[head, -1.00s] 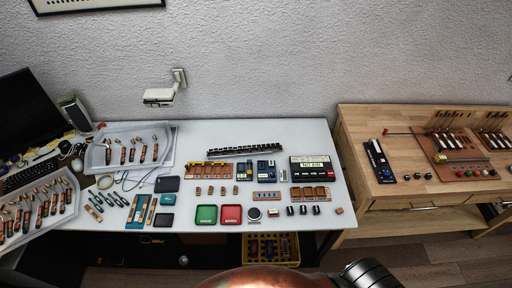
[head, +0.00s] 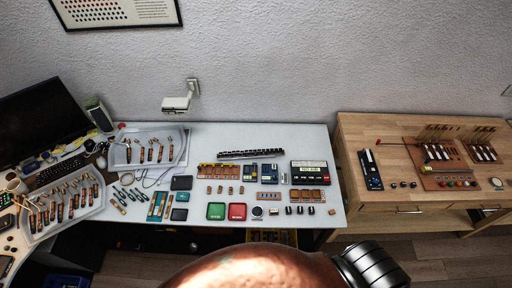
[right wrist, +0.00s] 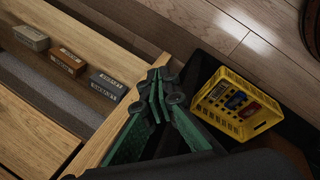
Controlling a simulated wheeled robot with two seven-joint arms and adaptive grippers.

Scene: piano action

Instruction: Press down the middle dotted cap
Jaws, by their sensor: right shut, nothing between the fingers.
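Several small dark caps stand in a row on the wooden table in the head view, and the middle one (head: 403,184) is too small for me to see any dots. To their right, a piano action model (head: 440,165) has a row of small coloured knobs (head: 457,183) along its front. My right gripper (right wrist: 160,78) shows in the right wrist view with its green fingers together and nothing between them. It is well away from the caps, which that view does not show. My left gripper is not in view.
The wooden table (head: 370,205) stands right of a white table (head: 260,135) crowded with trays and small parts. In the right wrist view, a yellow crate (right wrist: 240,105) is beside my gripper, and several small labelled blocks (right wrist: 68,62) lie in a wooden compartment at left.

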